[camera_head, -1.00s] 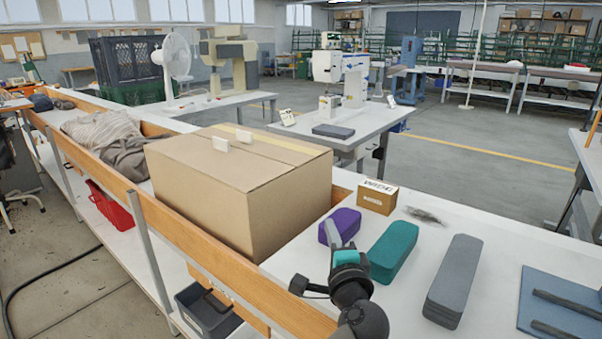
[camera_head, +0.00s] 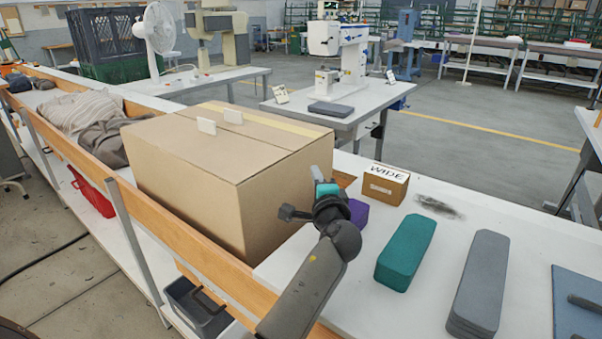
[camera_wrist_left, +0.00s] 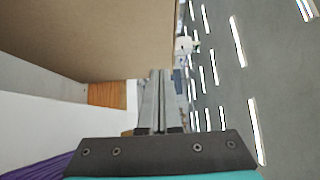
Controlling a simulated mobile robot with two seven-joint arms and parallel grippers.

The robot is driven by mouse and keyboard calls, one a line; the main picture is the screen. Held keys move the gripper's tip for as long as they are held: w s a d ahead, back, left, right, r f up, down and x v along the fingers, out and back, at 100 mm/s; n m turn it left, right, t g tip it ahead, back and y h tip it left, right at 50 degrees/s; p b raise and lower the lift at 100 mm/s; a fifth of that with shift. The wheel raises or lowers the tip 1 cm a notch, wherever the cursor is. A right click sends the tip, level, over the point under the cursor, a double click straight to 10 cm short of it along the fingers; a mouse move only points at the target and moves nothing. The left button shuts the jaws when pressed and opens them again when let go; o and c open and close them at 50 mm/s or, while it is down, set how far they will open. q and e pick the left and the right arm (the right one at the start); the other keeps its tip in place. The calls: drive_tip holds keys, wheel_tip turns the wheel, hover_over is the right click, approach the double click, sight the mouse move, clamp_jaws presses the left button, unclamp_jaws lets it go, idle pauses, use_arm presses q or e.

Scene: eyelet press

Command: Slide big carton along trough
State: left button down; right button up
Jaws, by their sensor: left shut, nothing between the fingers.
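The big cardboard carton (camera_head: 225,175) sits in the trough with wooden side boards (camera_head: 165,225), its top carrying a tape strip and two small white tags. My left gripper (camera_head: 318,176) is at the carton's near right end, shut and empty. In the left wrist view the shut fingers (camera_wrist_left: 157,100) point forward beside the carton's brown face (camera_wrist_left: 90,40). I cannot tell whether they touch it. My right gripper is not in view.
A purple block (camera_head: 357,213), a green block (camera_head: 406,252), a grey block (camera_head: 480,285) and a small box marked WIDE (camera_head: 385,185) stand on the white table right of the carton. Cloth (camera_head: 95,125) lies in the trough beyond the carton.

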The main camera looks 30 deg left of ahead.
sight(298, 160)
use_arm(q)
drive_tip(key=shift+w+a, duration=0.2)
drive_tip(key=shift+a, duration=0.95)
drive_tip(key=shift+w+a, duration=0.2)
drive_tip(key=shift+a, duration=0.9)
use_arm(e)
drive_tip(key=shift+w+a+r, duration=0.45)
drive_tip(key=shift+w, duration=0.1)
